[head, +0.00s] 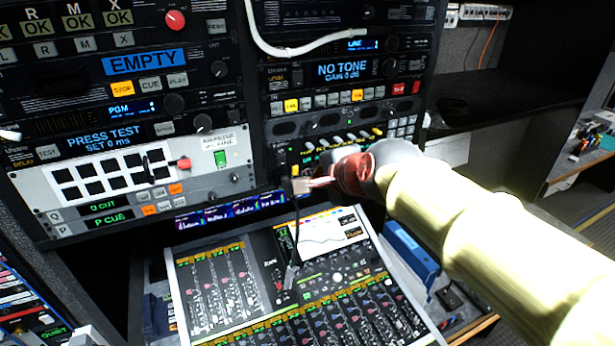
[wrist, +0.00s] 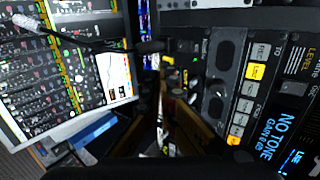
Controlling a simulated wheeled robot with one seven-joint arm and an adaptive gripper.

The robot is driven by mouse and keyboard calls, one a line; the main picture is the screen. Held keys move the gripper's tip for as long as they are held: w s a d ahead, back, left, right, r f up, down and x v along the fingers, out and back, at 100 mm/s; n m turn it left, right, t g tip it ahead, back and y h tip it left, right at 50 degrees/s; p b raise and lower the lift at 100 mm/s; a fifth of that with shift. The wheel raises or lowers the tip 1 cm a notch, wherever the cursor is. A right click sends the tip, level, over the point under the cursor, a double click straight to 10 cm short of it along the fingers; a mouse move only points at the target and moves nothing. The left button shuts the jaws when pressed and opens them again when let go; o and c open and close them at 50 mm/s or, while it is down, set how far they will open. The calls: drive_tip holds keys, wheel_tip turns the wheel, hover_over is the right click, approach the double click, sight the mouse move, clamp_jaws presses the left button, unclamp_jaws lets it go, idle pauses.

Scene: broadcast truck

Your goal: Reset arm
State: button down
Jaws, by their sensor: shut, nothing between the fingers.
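My arm reaches in from the right in the head view. My gripper (head: 318,183) is in front of the lower part of the right equipment rack, just above the back edge of the mixing console (head: 230,318). Its fingers are shut and hold nothing. In the wrist view my gripper (wrist: 168,95) shows dark and partly blurred, with the console (wrist: 55,75) to the left and the rack panel (wrist: 225,100) to the right. I cannot tell whether the fingertips touch the panel behind them.
A white cable (head: 290,50) loops across the upper racks. A gooseneck microphone (head: 292,245) rises from the console close to my gripper. A white panel (head: 130,185) with dark squares and a red knob is at left. A blue box (head: 412,250) lies right of the console, below my arm.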

drive_tip(key=shift+s+d+r, duration=0.1)
drive_tip(key=shift+s, duration=0.2)
drive_tip(key=shift+w, duration=0.1)
drive_tip(key=s+d+f+n+g+h+b, duration=0.1)
drive_tip(key=s+d+f+n+b, duration=0.3)
drive_tip(key=s+f+b, duration=0.3)
drive_tip(key=s+d+f+n+g+h+b, duration=0.1)
drive_tip(key=s+d+f+n+b, duration=0.3)
drive_tip(key=f, duration=1.3)
drive_tip(key=s+d+f+n+g+h+b, duration=0.1)
drive_tip(key=s+d+f+n+g+b, duration=0.2)
drive_tip(key=s+f+b, duration=0.8)
drive_tip(key=s+d+f+n, duration=0.1)
drive_tip(key=s+d+n, duration=0.1)
drive_tip(key=s+n, duration=0.1)
drive_tip(key=shift+f+h, duration=0.25)
drive_tip(key=shift+h, duration=0.15)
